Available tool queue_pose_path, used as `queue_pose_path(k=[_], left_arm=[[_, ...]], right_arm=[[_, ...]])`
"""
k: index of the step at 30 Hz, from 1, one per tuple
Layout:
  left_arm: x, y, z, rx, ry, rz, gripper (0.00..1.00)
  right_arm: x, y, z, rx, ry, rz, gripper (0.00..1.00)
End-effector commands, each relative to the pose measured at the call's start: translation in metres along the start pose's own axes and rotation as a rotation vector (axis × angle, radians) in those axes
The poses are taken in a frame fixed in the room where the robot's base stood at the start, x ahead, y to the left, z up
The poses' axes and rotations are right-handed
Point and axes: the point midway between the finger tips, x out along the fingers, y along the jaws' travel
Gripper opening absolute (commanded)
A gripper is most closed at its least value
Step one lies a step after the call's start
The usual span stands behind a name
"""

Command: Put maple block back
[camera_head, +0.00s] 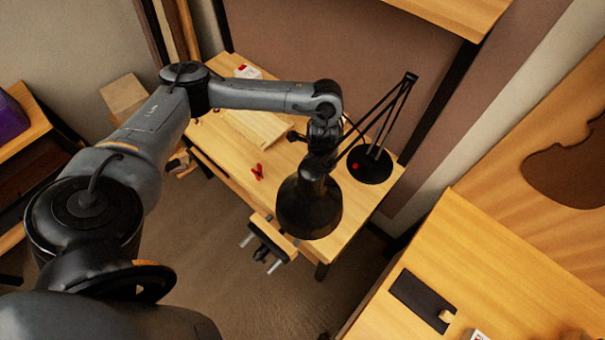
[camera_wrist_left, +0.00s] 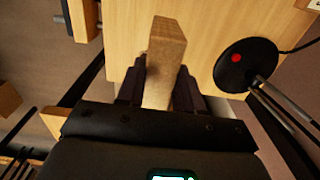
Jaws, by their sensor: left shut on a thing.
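The maple block (camera_wrist_left: 166,52) is a pale wooden bar in the left wrist view. My left gripper (camera_wrist_left: 160,88) is shut on it, one dark finger on each side, and the block sticks out beyond the fingertips over the wooden workbench (camera_wrist_left: 215,30). In the head view the left arm reaches in from the left and its wrist points down over the right part of the workbench (camera_head: 228,165). There the fingers and the block are hidden behind the black lamp shade. My right gripper is in neither view.
The lamp shade (camera_head: 309,208) hangs close to my left wrist; its round base (camera_head: 369,168) stands right of it. A vise (camera_head: 268,243) juts from the bench front. Red clips (camera_head: 257,173) and a light board (camera_head: 258,124) lie on the bench. A dark pad (camera_head: 415,294) lies on the right-hand bench.

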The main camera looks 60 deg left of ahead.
Motion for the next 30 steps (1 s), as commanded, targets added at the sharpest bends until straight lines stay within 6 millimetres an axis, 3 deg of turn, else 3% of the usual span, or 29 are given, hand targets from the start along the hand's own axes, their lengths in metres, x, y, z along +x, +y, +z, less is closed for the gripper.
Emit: queue_pose_path(k=[5, 12, 18, 24, 30], left_arm=[[0.014, 0.002, 0.017, -0.004, -0.002, 0.003, 0.11], [0.046, 0.007, 0.064, -0.006, -0.003, 0.004, 0.11], [0.062, 0.009, 0.099, -0.003, -0.004, 0.003, 0.11], [0.069, 0.01, 0.114, -0.002, -0.001, 0.001, 0.11], [0.076, 0.01, 0.116, 0.0, 0.0, 0.001, 0.11]], right_arm=[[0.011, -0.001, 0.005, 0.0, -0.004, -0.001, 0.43], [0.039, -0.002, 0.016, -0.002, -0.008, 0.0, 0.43], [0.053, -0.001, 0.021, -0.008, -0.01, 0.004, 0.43], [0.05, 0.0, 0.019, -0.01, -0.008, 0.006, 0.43], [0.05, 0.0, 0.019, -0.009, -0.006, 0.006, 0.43]])
